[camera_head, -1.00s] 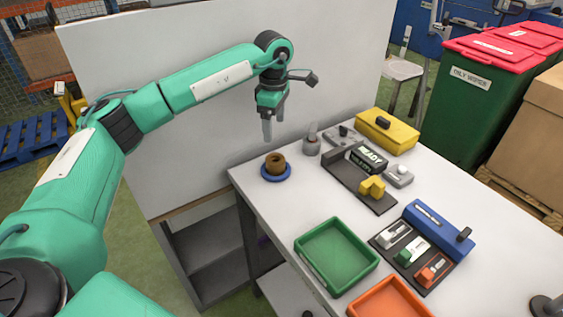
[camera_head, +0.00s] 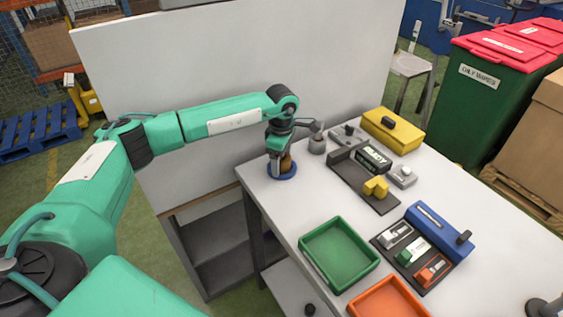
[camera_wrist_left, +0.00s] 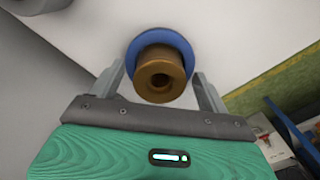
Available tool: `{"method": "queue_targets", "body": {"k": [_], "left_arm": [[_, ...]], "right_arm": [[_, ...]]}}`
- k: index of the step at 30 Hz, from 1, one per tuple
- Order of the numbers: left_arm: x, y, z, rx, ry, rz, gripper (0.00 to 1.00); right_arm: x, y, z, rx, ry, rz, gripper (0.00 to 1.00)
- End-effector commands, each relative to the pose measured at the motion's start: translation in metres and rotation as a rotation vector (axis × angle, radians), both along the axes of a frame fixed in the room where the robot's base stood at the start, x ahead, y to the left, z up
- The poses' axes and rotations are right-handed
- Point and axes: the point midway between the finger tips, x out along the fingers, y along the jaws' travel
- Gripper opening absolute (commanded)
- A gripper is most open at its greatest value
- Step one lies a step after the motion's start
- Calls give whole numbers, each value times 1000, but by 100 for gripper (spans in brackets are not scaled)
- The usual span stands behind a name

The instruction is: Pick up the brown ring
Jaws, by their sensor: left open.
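The brown ring (camera_head: 286,163) sits on a round blue base (camera_head: 283,175) near the far left corner of the white table. In the left wrist view the brown ring (camera_wrist_left: 159,75) shows its central hole, with the blue base (camera_wrist_left: 160,38) behind it. My left gripper (camera_head: 281,164) is lowered at the ring and partly hides it in the head view. In the left wrist view its two fingers (camera_wrist_left: 160,85) are open, one on each side of the ring. I cannot tell whether they touch it. My right gripper is not in view.
A grey cylindrical holder (camera_head: 317,146) stands just right of the ring. A dark fixture (camera_head: 384,200) with a yellow block, a yellow box (camera_head: 393,130), a blue fixture (camera_head: 438,231) and a green tray (camera_head: 317,258) fill the table. A white panel (camera_head: 200,60) stands behind.

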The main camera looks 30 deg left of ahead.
Motion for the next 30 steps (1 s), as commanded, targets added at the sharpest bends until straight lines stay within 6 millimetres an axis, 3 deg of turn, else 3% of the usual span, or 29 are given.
{"method": "queue_targets", "body": {"k": [4, 5, 14, 23, 30], "left_arm": [[0, 0, 0, 0, 0, 0, 78], [0, 0, 0, 0, -1, 0, 74], [0, 0, 0, 0, -1, 0, 15], [1, 0, 3, -1, -3, 1, 15], [2, 1, 25, -1, -7, 1, 15]], "right_arm": [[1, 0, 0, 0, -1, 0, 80], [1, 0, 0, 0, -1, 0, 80], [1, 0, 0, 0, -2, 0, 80], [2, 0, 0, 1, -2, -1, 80], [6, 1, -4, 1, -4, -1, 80]]}}
